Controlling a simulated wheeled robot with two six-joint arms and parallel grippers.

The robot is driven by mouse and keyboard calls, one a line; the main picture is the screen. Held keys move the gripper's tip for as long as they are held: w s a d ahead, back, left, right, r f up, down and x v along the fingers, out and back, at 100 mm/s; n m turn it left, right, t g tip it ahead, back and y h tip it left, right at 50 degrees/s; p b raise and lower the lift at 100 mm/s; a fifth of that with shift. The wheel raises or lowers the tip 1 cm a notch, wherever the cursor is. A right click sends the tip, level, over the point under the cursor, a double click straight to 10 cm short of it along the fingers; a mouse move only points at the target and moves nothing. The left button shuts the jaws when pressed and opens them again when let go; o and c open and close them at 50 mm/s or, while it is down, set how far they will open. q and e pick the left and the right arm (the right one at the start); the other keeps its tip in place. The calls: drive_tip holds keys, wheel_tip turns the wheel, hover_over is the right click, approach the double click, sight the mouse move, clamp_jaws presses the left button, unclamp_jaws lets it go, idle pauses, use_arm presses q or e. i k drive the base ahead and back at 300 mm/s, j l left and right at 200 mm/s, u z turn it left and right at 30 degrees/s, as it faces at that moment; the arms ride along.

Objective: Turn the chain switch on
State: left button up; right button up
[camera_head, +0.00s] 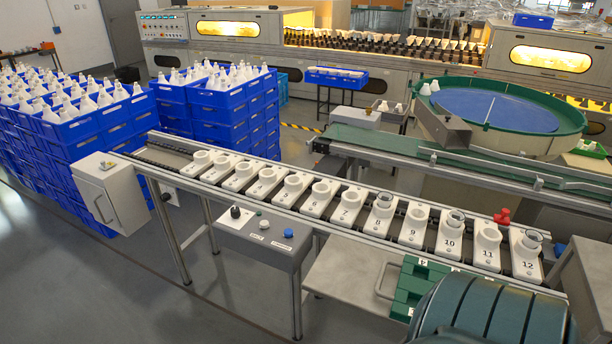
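A grey control box (262,240) hangs under the near side of the numbered conveyor. On its top are a black rotary knob (236,212), a small white button (264,224) and a blue button (288,233). Small labels sit by these controls, too small to read, so I cannot tell which one is the chain switch or how it is set. The chain conveyor (152,155) carries a row of white numbered holders (346,205). Holders 8, 10 and 12 show clear glass or metal rims in their cups. Neither of my grippers is in view.
Stacked blue crates (210,105) of white bulbs stand at the left. A grey cabinet (110,195) stands at the conveyor's left end. A green-rimmed turntable (500,110) stands at the right. Floor at front left is clear.

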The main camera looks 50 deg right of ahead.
sight(235, 212)
drive_tip(key=z, duration=1.2)
